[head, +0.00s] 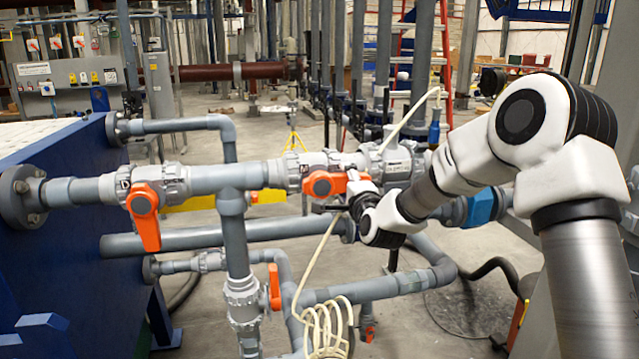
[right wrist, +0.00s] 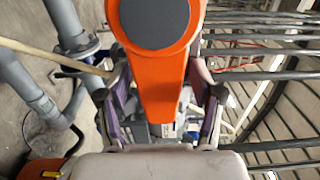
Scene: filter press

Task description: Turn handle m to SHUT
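An orange valve handle (head: 325,184) on the grey horizontal pipe lies roughly level, its lever pointing right toward my right gripper (head: 352,192). The fingers stand apart on either side of the lever, with gaps visible on both sides. My left gripper is not in view.
Another orange handle (head: 147,218) hangs down on the same pipe at left, and a third orange handle (head: 274,287) stands upright lower down. A cream coiled hose (head: 326,325) passes near the gripper. A blue press wall (head: 75,190) stands at left.

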